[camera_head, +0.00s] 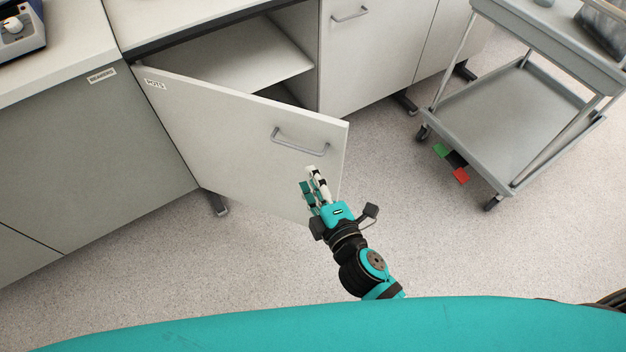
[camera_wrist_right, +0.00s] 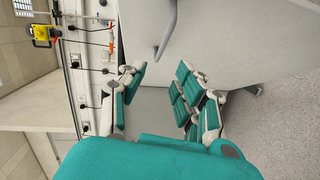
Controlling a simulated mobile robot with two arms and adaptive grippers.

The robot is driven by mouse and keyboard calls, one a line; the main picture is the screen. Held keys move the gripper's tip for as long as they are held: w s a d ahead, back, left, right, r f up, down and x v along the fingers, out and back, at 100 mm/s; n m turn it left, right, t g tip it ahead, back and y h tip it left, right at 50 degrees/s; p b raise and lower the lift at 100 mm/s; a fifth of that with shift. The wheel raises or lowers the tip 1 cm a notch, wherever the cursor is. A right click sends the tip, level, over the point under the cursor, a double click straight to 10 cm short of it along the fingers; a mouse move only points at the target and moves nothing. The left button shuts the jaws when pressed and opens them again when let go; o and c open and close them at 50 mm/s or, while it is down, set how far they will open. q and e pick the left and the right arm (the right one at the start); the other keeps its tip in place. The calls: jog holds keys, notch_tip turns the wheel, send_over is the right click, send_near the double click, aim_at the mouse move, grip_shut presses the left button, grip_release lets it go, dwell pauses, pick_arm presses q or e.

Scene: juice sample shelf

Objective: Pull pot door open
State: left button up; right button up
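The pale pot door (camera_head: 220,130) has a small label at its upper left and stands swung open from the cabinet, which shows an inner shelf. Its grey bar handle (camera_head: 300,142) is near the free edge. The door (camera_wrist_right: 240,40) and handle (camera_wrist_right: 168,28) also show in the right wrist view. My right gripper (camera_head: 314,186) is in front of the door's lower free corner, below the handle and apart from it. In the right wrist view its fingers (camera_wrist_right: 163,90) are spread, with nothing between them. I cannot tell whether it touches the door. My left gripper is not in view.
A grey cart (camera_head: 490,110) stands at the right, with green and red pieces by its near edge. Closed cabinets (camera_head: 375,50) flank the opening. A blue device (camera_head: 20,30) sits on the left counter. The speckled floor (camera_head: 480,250) is clear at the lower right.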

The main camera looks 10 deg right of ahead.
jog(key=shift+c, duration=0.4)
